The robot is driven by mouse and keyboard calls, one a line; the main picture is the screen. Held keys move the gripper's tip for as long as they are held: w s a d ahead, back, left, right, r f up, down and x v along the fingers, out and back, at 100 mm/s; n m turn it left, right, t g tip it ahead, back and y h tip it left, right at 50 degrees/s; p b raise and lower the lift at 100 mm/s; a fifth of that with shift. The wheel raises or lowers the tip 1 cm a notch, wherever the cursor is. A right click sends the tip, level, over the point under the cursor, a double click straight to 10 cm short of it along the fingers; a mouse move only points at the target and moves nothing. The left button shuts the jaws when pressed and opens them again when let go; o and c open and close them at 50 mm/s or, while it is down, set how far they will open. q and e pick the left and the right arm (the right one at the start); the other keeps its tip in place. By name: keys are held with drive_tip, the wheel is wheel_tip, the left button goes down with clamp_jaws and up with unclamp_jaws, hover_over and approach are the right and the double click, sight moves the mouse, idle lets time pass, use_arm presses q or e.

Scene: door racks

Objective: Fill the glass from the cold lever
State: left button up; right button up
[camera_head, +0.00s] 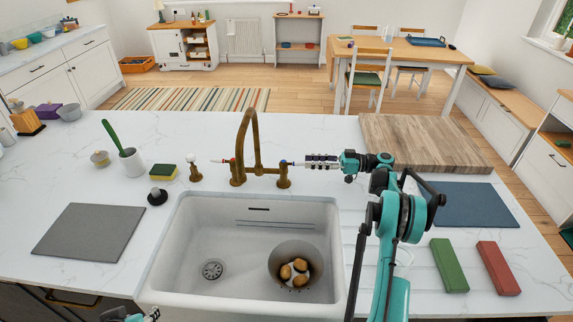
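The brass tap (247,140) stands behind the white sink (180,225). Its cold lever (294,163), by the blue mark on the right valve, points right; the hot side has a red mark. My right gripper (308,161) reaches in from the right, with its fingertips at or very near the cold lever's end. I cannot tell whether they touch it or how far they are apart. Of my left arm only a small part (135,316) shows at the bottom edge, and its gripper's state is unclear. I cannot clearly make out a glass; my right arm hides part of the counter.
A colander (276,256) with several round brown items sits in the sink. A grey mat (88,232) lies left, a wooden board (440,140) and a blue mat (462,205) right. Green (449,265) and red (497,267) blocks lie front right. A sponge (163,172) is left of the tap.

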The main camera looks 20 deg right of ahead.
sight(287, 163)
use_arm(q)
wheel_tip(287, 163, down, 2)
drive_tip(key=shift+a+f+b, duration=0.1)
drive_tip(key=shift+f+b, duration=0.15)
drive_tip(key=shift+b, duration=0.6)
use_arm(e)
drive_tip(key=x, duration=0.5)
drive_tip(key=f+x, duration=0.1)
drive_tip(key=x, duration=0.1)
drive_tip(key=shift+w+a, duration=0.15)
drive_tip(key=shift+a, duration=0.1)
clamp_jaws()
